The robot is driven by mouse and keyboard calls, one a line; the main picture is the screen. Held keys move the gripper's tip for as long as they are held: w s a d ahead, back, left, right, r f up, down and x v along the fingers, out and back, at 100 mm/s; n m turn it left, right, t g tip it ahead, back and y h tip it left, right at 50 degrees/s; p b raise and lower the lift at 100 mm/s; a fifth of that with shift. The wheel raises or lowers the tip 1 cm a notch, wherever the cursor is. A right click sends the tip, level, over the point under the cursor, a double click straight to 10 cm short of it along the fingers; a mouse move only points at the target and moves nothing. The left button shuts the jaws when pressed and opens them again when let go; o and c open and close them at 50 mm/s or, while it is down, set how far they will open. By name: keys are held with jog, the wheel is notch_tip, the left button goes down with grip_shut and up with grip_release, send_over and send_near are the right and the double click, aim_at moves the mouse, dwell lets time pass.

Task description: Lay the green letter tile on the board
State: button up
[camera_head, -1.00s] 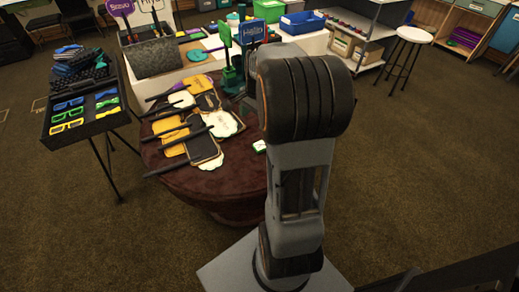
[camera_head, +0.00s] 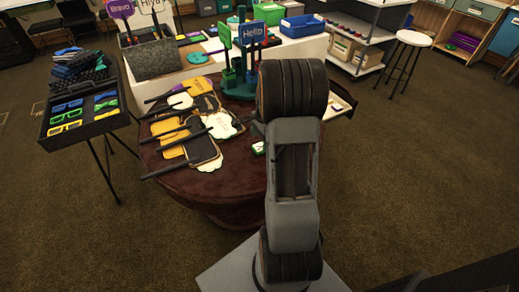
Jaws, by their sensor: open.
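A small green-and-white tile (camera_head: 258,148) lies on the round brown table (camera_head: 222,185), near its right side and just left of my arm. It looks like the green letter tile, but any letter on it is too small to read. A pale, dark-edged panel (camera_head: 340,101) shows partly from behind my arm on the right, with a small purple tile (camera_head: 336,108) on it. I cannot tell whether this is the board. My arm stands in the middle of the view and hides part of the table. My gripper is hidden behind it.
Paddle-like signs in black, yellow and white (camera_head: 204,148) cover the table's left and middle. A green stand with a blue Hello sign (camera_head: 252,33) rises at the back. A black tray of glasses (camera_head: 113,118) stands left.

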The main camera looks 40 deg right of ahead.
aim_at(260, 147)
jog(key=f, duration=0.4)
jog(key=shift+a, duration=0.25)
jog(key=c, duration=1.1)
jog(key=shift+o, duration=0.2)
jog(key=shift+w, duration=0.1)
